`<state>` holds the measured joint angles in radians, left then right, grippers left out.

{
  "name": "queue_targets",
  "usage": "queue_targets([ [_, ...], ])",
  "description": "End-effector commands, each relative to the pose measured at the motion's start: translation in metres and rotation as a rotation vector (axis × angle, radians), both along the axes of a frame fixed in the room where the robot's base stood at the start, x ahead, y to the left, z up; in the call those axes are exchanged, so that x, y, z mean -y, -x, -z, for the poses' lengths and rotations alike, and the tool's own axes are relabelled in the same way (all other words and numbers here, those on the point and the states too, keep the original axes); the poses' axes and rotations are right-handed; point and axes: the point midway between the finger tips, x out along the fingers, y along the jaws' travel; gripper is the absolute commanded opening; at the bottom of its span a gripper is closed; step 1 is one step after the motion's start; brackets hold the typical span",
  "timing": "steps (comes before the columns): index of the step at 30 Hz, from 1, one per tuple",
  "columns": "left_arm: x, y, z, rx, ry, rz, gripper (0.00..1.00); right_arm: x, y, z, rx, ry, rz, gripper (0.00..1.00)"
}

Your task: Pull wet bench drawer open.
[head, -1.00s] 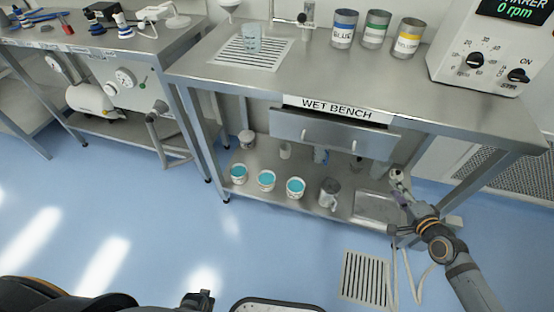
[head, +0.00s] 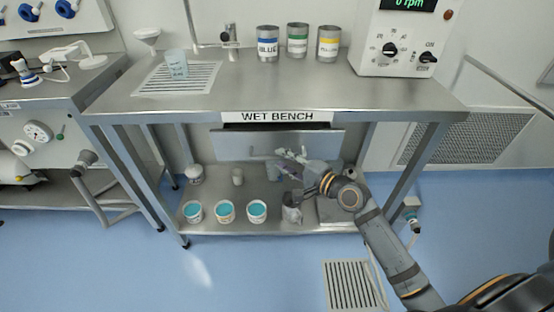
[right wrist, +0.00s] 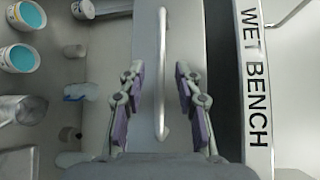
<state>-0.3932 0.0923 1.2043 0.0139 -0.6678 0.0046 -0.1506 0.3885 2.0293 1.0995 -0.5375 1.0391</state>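The wet bench drawer (head: 235,145) hangs under the bench top, below the "WET BENCH" label (head: 277,117). A dark gap shows above its front; I cannot tell how far out it stands. In the right wrist view the drawer front (right wrist: 192,25) has a long pale bar handle (right wrist: 162,60). My right gripper (head: 285,157) is at the drawer front in the head view. In the right wrist view the right gripper (right wrist: 157,72) is open, its fingers on either side of the handle and apart from it. My left gripper is not in view.
The lower shelf holds several teal-filled tubs (head: 225,211), a metal mug (head: 291,210) and small bottles. Blue, green and yellow label cans (head: 298,40), a beaker (head: 176,64) and a stirrer box (head: 400,45) stand on top. Floor before the bench is mostly clear around a grate (head: 352,285).

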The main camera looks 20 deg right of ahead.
Motion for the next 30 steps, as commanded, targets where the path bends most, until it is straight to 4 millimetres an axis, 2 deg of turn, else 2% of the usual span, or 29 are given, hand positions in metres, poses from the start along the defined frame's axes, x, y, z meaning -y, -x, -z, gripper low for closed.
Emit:
queue_targets([
  [3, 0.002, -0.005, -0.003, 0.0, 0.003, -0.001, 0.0, -0.009, -0.016, 0.003, 0.002, -0.004, 0.001, 0.34],
  [6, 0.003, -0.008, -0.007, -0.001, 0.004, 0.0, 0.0, -0.014, -0.024, 0.004, 0.001, -0.001, -0.001, 0.34],
  [16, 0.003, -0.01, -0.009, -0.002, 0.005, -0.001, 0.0, -0.016, -0.028, 0.005, 0.0, 0.002, -0.001, 0.34],
  [24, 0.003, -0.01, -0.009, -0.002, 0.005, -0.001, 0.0, -0.016, -0.027, 0.005, 0.0, 0.001, -0.001, 0.0],
  [30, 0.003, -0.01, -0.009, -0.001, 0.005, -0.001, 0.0, -0.016, -0.027, 0.005, 0.0, 0.001, -0.001, 0.0],
])
